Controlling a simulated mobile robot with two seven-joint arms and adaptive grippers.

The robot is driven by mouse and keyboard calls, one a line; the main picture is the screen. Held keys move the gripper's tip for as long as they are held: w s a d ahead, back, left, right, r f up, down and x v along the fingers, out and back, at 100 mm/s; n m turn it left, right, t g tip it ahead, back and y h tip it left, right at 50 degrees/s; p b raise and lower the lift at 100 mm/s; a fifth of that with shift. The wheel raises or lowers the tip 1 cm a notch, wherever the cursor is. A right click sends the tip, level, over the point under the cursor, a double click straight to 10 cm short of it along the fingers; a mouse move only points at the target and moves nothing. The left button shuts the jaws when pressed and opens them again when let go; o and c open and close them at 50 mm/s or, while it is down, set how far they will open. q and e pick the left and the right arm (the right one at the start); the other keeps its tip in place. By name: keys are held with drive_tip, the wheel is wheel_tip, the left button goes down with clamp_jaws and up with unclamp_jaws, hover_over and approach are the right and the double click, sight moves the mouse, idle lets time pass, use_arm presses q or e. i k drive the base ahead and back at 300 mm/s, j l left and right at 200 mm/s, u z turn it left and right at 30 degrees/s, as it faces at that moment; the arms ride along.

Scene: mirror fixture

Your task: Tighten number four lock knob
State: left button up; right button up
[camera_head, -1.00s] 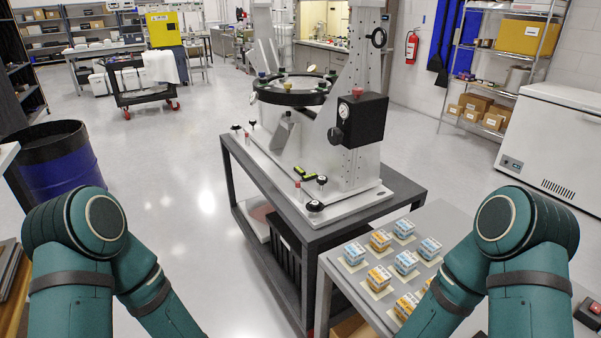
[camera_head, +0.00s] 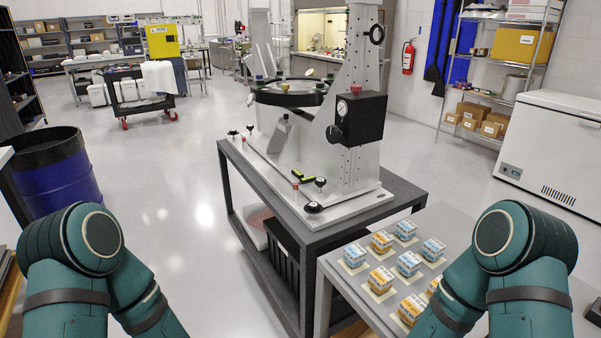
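The mirror fixture stands on a grey table ahead of me. Its black ring (camera_head: 291,97) carries small coloured knobs along the rim. Black knobs stand on the light base plate, including a front knob (camera_head: 313,207), one beside it (camera_head: 320,183) and another at the left edge (camera_head: 233,134). I cannot read a number on any knob, so I cannot tell which is number four. A black box with a gauge (camera_head: 357,118) is mounted on the upright. My two teal arms show at the lower left and lower right; both grippers are outside the picture.
A grey side table (camera_head: 336,273) with several small blue and orange boxes stands right of the fixture table (camera_head: 301,226). A blue drum (camera_head: 57,180) is at left, a white chest freezer (camera_head: 550,150) at right. The floor between drum and fixture table is clear.

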sight(313, 208)
drive_tip(key=i+j+u, duration=0.15)
drive_tip(key=i+j, duration=0.25)
drive_tip(key=j, duration=0.15)
drive_tip(key=i+j+u, duration=0.1)
drive_tip(key=i+j, duration=0.35)
drive_tip(key=j, duration=0.1)
